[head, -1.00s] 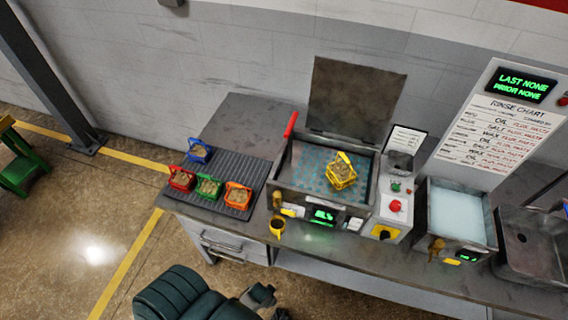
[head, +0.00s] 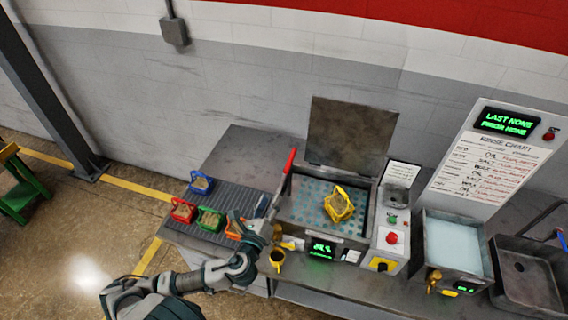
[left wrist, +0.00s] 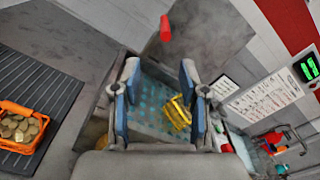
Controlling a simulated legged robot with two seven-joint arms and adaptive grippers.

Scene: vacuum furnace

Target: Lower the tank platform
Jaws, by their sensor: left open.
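The tank (head: 324,237) stands open on the bench with its lid up behind it. Its perforated blue-grey platform (head: 302,208) shows inside and carries a yellow basket (head: 339,204); both also show in the left wrist view, platform (left wrist: 150,115) and basket (left wrist: 178,113). A red-handled lever (head: 290,160) rises at the tank's left side; its red grip (left wrist: 165,28) shows beyond my fingers in the left wrist view. My left gripper (head: 256,213) is open and empty, just left of the tank and below the red grip, apart from it. My right gripper is out of view.
A ribbed mat (head: 233,191) left of the tank holds blue (head: 201,184), red (head: 183,211), green (head: 210,220) and orange baskets (left wrist: 22,128). A control box (head: 392,238), a second tank (head: 453,245) and a sink (head: 527,275) are to the right.

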